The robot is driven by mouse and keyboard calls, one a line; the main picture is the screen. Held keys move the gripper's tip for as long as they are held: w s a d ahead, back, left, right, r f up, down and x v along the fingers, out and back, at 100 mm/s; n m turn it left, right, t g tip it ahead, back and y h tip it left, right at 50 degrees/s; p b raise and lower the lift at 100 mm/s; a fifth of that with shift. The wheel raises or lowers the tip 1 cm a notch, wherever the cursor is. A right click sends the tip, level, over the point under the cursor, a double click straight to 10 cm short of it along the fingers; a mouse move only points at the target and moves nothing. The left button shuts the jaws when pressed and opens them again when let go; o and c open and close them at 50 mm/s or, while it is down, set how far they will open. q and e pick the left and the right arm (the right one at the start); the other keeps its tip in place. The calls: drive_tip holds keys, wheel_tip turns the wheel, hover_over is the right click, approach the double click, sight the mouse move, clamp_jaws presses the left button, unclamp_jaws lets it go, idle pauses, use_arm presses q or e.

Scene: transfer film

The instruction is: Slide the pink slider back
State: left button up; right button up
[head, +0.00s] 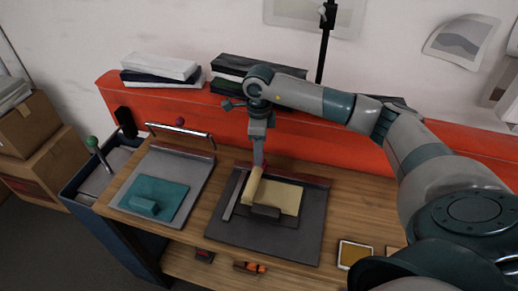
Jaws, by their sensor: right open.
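A dark grey board (222,228) lies on the wooden table, with a cream pad (284,197) and a narrow grey bar (235,196) on it. A small pink part, which I take to be the pink slider (263,161), shows at the board's back edge, mostly hidden behind my right gripper. My right gripper (258,164) points down over the back of this board, its tips at or just above the pink part; I cannot tell whether they touch. It is open, with nothing clearly held. A tan block (254,186) stands just in front of it. My left gripper is out of view.
A green-knobbed lever (93,142) stands further left. Books (159,67) rest behind on the red ledge (330,142). A framed square (354,254) lies front right.

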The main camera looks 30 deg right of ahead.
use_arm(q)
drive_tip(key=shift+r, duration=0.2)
use_arm(e)
drive_tip(key=shift+f, duration=0.6)
drive_tip(key=shift+c, duration=0.6)
clamp_jaws()
drive_tip(key=shift+d, duration=0.1)
